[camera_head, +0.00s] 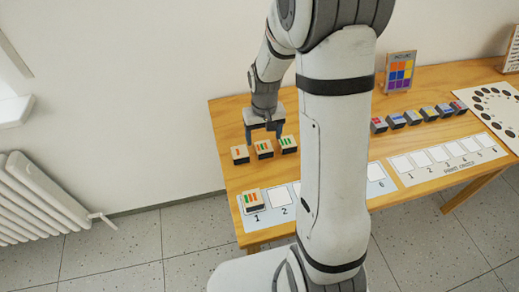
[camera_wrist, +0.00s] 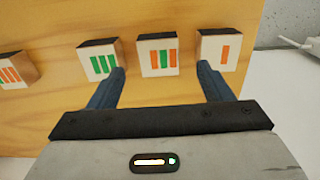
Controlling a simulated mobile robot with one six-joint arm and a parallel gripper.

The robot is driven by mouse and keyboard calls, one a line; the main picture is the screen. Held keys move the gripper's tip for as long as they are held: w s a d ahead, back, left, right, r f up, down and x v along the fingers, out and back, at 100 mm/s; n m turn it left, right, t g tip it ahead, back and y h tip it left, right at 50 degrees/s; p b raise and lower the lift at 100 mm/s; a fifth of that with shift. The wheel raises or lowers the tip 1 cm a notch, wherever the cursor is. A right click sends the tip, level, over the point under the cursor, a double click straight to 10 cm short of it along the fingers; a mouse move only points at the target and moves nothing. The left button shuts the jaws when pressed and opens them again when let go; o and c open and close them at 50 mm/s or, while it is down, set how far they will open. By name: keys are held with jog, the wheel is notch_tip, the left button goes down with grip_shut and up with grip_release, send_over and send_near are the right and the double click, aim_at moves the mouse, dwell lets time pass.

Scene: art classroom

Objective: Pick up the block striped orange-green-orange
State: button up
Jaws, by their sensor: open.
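The block striped orange-green-orange (camera_wrist: 158,56) is in the middle of the wrist view, in a row of blocks. In the head view it appears as the middle block (camera_head: 264,150) of three at the table's left end. My gripper (camera_head: 264,134) is open just above and behind that row, with nothing between its fingers. In the wrist view my gripper (camera_wrist: 162,72) has one finger on each side of the middle block's position. Its fingertips overlap the edges of the neighbouring blocks; I cannot tell whether they touch.
A green-striped block (camera_wrist: 101,63) and a single-orange-stripe block (camera_wrist: 219,49) flank it closely. Another striped block (camera_head: 252,200) sits on the numbered strip (camera_head: 285,213) in front. Several grey blocks (camera_head: 413,117) stand farther right. My arm hides part of the table (camera_head: 395,100).

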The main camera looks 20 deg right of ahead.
aim_at(264, 146)
notch_tip(264, 146, down, 5)
jog(key=shift+r, duration=0.1)
jog(key=shift+c, duration=0.5)
jog(key=c, duration=1)
jog(key=shift+r, duration=0.1)
